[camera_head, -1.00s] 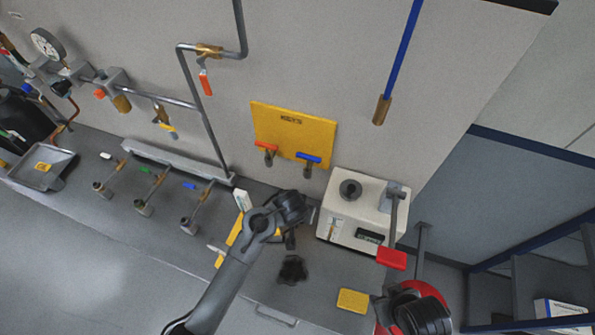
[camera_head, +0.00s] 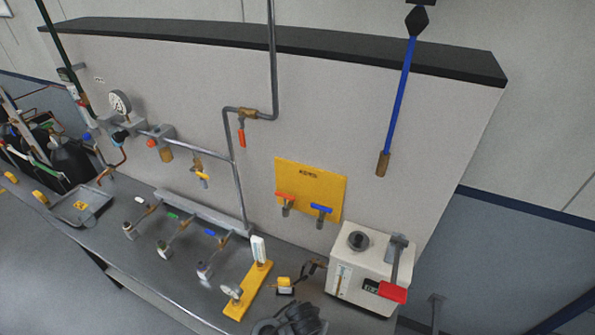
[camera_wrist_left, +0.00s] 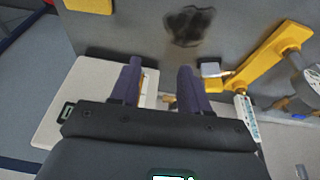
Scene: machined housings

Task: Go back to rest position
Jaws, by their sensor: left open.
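My left gripper (camera_wrist_left: 160,80) shows in the left wrist view with its two dark fingers apart and nothing held between them. Beyond its fingers lie the edge of a pale machine box and the grey bench top (camera_wrist_left: 240,40). My right gripper is not in view.
Several valve fittings (camera_head: 165,247) and a grey tray (camera_head: 82,204) are farther left. A dark stain (camera_wrist_left: 188,25) marks the bench.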

